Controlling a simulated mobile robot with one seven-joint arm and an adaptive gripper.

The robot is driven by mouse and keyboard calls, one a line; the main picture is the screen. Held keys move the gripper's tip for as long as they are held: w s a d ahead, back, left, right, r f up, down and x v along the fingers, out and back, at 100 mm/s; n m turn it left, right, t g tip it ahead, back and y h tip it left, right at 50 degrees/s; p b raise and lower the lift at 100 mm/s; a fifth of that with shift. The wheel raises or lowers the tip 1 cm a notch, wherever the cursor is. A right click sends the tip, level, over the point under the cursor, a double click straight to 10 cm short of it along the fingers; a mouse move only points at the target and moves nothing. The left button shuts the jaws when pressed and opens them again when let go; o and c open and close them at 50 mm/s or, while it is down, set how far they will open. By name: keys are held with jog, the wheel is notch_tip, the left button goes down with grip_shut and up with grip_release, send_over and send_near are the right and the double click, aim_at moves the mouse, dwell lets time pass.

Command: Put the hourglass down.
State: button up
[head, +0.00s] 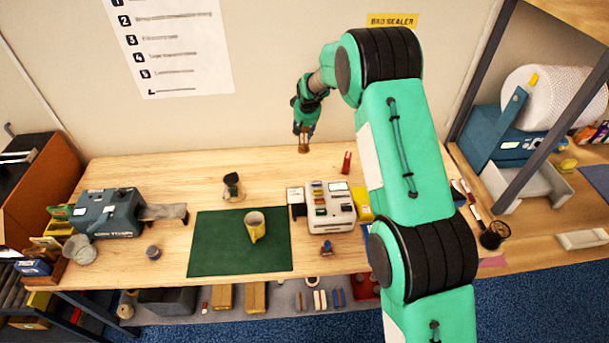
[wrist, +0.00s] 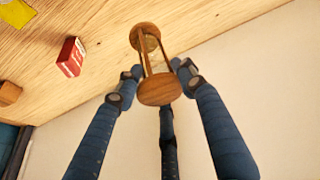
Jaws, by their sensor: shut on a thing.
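The hourglass (wrist: 159,89) has round wooden ends and thin wooden posts. In the wrist view my gripper (wrist: 155,78) is shut on it, with fingers on both sides and one behind. In the head view my gripper (head: 304,124) hangs near the back wall, above the rear of the wooden table (head: 270,165). The hourglass (head: 304,143) shows there as a small brown shape at the fingertips. It appears to be held above the table; the exact gap cannot be told.
A red box (head: 347,162) stands right of the hourglass. A white machine (head: 329,207) stands in front. A glass vessel with a dark top (head: 232,187) stands behind the mat. The table's back strip is mostly clear.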

aim_at(304, 149)
notch_tip(304, 149, down, 4)
jog(key=shift+w+d, duration=0.1)
jog(key=shift+d, duration=0.05)
jog(key=shift+f, duration=0.45)
jog(key=shift+f, duration=0.15)
jog(key=shift+f+p, duration=0.45)
jog(key=shift+f, duration=2.35)
jog(key=shift+f+p, duration=0.35)
jog(key=shift+f, duration=1.7)
jog(key=shift+f, duration=0.15)
jog(key=o, duration=1.2)
